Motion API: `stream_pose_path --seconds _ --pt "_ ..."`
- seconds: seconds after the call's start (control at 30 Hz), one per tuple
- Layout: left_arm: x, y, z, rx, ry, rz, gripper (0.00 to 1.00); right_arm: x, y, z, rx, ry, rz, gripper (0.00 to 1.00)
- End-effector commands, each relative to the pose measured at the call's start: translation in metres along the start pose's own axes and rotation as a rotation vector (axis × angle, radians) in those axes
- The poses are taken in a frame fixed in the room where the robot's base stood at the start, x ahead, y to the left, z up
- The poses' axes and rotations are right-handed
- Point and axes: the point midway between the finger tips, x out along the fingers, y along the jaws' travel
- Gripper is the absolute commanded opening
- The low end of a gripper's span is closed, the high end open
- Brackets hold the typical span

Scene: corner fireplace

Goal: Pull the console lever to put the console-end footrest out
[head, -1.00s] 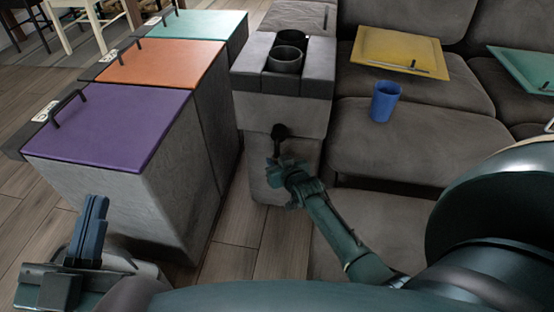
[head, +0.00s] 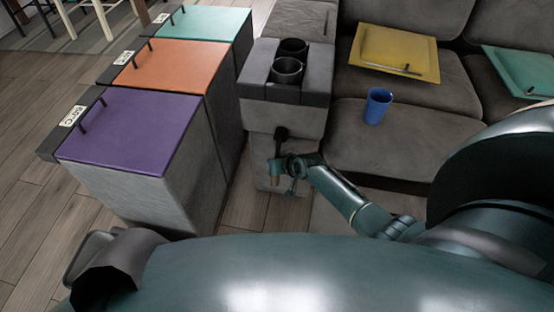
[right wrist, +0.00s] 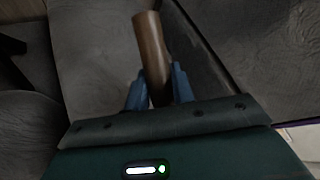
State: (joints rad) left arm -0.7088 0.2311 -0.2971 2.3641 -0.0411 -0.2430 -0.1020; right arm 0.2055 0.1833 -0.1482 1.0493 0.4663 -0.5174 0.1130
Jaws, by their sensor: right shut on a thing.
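The console (head: 285,120) stands between the storage boxes and the sofa. Its lever has a dark pivot (head: 281,133) on the front face and a brown handle (head: 275,181) hanging down. My right gripper (head: 283,165) is shut on this handle. In the right wrist view the brown handle (right wrist: 152,50) stands slightly tilted between the blue fingers (right wrist: 153,92), its end sticking out past them. The console-end seat (head: 410,150) is right of the console. A grey surface shows below its front edge, partly behind my arm; I cannot tell the footrest's position. My left gripper is out of view.
Boxes with purple (head: 130,128), orange (head: 175,65) and teal (head: 205,22) lids stand left of the console, with a narrow floor gap between. A blue cup (head: 377,106) and yellow tray (head: 395,50) are on the sofa. A green tray (head: 525,68) lies farther right.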

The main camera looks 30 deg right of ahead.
Motion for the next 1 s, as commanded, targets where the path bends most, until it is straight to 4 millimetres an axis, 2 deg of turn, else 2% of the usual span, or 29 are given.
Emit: stream_pose_path --seconds 0.5,0.53,0.77,1.0 --pt "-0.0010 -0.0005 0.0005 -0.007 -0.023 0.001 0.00 -0.0014 -0.0016 0.0012 0.013 -0.021 -0.006 0.00" --pt "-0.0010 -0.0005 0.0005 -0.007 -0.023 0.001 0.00 -0.0014 -0.0016 0.0012 0.013 -0.021 -0.006 0.27" --pt "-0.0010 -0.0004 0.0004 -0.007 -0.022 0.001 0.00 -0.0014 -0.0030 0.0011 0.013 -0.020 -0.008 0.45" --pt "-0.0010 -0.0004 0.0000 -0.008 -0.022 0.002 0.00 -0.0018 -0.0036 0.0011 0.013 -0.020 -0.009 0.46"
